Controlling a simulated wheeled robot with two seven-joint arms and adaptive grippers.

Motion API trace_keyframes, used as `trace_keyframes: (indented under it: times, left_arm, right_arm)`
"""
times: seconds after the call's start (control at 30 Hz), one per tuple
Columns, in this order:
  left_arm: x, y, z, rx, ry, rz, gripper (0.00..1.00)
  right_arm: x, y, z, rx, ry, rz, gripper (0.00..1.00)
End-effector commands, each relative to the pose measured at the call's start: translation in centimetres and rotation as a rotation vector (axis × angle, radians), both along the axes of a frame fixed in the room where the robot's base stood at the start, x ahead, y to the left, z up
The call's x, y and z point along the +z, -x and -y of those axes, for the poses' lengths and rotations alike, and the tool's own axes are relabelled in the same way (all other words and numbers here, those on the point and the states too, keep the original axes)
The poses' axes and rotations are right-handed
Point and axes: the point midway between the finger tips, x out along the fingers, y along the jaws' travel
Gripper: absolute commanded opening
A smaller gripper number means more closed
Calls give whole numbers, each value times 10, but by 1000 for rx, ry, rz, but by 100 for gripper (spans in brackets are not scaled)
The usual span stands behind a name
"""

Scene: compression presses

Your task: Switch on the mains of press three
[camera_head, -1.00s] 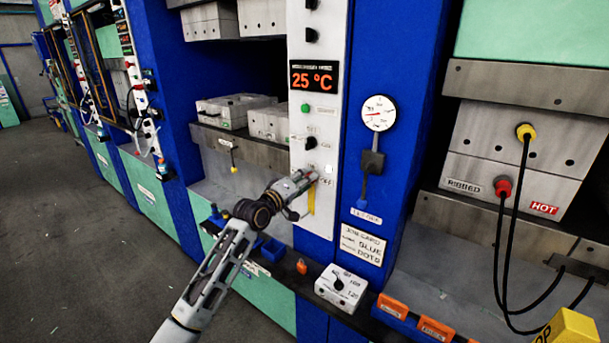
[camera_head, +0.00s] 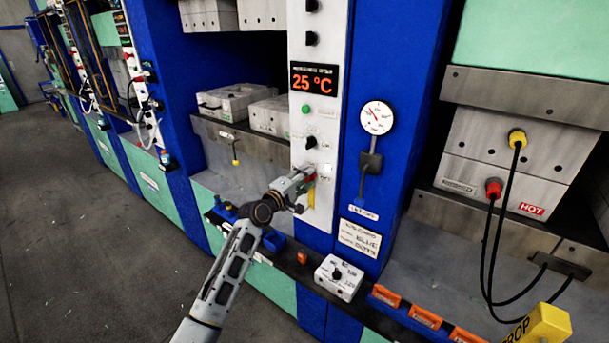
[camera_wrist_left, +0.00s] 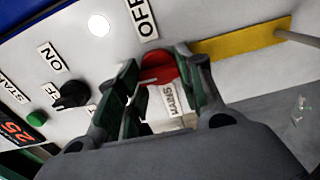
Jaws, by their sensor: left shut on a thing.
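A red mains switch (camera_wrist_left: 158,66) sits on the white control panel (camera_head: 322,130) of the press in front of me. A MAINS label (camera_wrist_left: 172,100) and an OFF label (camera_wrist_left: 142,16) lie beside it in the left wrist view. My left gripper (camera_head: 309,182) is at the lower part of this panel, its fingers shut on the red switch from both sides. The fingers hide part of the switch, so I cannot tell its exact setting. No press number is readable. My right gripper is not in view.
Above the switch are a black knob (camera_head: 311,142), a green button (camera_head: 306,109) and a display (camera_head: 314,79) reading 25 °C. A gauge (camera_head: 377,118) and lever (camera_head: 371,162) are on the blue post to the right. A white box (camera_head: 338,277) stands on the ledge below.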

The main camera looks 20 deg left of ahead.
Motion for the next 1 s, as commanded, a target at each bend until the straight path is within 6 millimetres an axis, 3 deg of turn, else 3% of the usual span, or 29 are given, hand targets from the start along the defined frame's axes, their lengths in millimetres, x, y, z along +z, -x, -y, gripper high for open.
trace_keyframes:
  times: [0.6, 0.63, 0.77, 1.0]
  left_arm:
    - [-1, 0, -1, 1, 37, -15, 13]
    - [-1, 0, -1, 1, 37, -15, 41]
    - [-1, 0, -1, 1, 36, -14, 57]
    - [-1, 0, 0, 0, 36, -13, 59]
  right_arm:
    - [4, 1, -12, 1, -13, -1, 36]
    - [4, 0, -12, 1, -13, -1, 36]
    - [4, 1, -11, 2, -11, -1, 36]
    - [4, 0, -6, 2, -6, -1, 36]
